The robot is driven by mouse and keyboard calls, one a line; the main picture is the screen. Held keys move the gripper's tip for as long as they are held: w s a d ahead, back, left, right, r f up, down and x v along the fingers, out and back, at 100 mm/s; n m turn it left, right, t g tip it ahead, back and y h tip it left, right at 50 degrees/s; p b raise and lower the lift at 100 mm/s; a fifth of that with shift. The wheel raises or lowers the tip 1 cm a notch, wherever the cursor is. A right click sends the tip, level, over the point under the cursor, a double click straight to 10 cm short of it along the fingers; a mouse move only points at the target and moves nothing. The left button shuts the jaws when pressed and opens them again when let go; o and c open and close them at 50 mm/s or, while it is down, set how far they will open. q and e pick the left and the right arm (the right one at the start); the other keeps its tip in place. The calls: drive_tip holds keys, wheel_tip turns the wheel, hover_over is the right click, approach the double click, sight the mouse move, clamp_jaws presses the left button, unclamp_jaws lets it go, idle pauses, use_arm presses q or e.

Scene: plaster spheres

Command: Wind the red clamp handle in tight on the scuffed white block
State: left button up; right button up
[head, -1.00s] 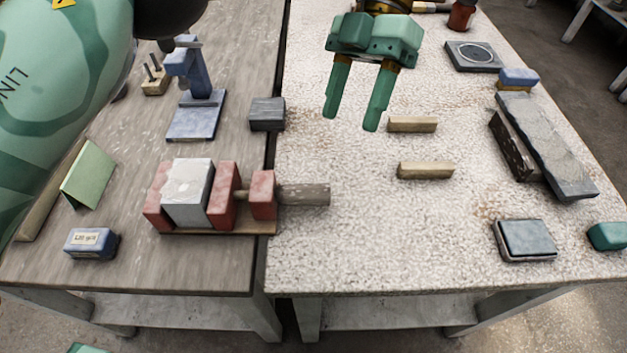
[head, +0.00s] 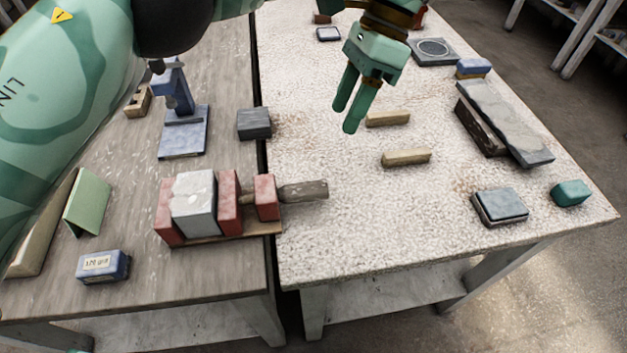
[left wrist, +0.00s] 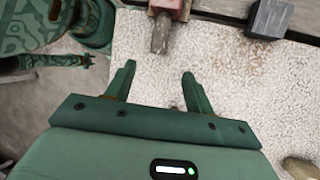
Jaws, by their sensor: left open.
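The clamp stands near the front, across the seam of two tables. Its red end jaw (head: 166,212) and red inner jaw (head: 229,203) flank the scuffed white block (head: 193,208); I cannot tell whether both touch it. A further red block (head: 266,198) stands to the right, and the grey-brown handle (head: 304,191) sticks out from it over the pale table. The handle (left wrist: 161,34) also shows in the left wrist view, beyond the fingertips. My left gripper (head: 345,119) is open and empty, above the pale table, behind and right of the handle, apart from it.
Two wooden bars (head: 406,157) lie right of the handle. A dark grey block (head: 254,123) and a blue stand (head: 183,135) are behind the clamp. A blue labelled box (head: 103,266) sits front left. The pale table is clear around the handle's end.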

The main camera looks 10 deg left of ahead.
sight(314, 182)
use_arm(q)
drive_tip(key=b+x, duration=0.2)
drive_tip(key=x, duration=1.3)
drive_tip(key=shift+b, duration=0.35)
use_arm(e)
drive_tip(key=f, duration=0.1)
drive_tip(key=s+f, duration=0.1)
drive_tip(key=shift+s+f, duration=0.1)
drive_tip(key=shift+f, duration=0.2)
use_arm(q)
drive_tip(key=c, duration=1)
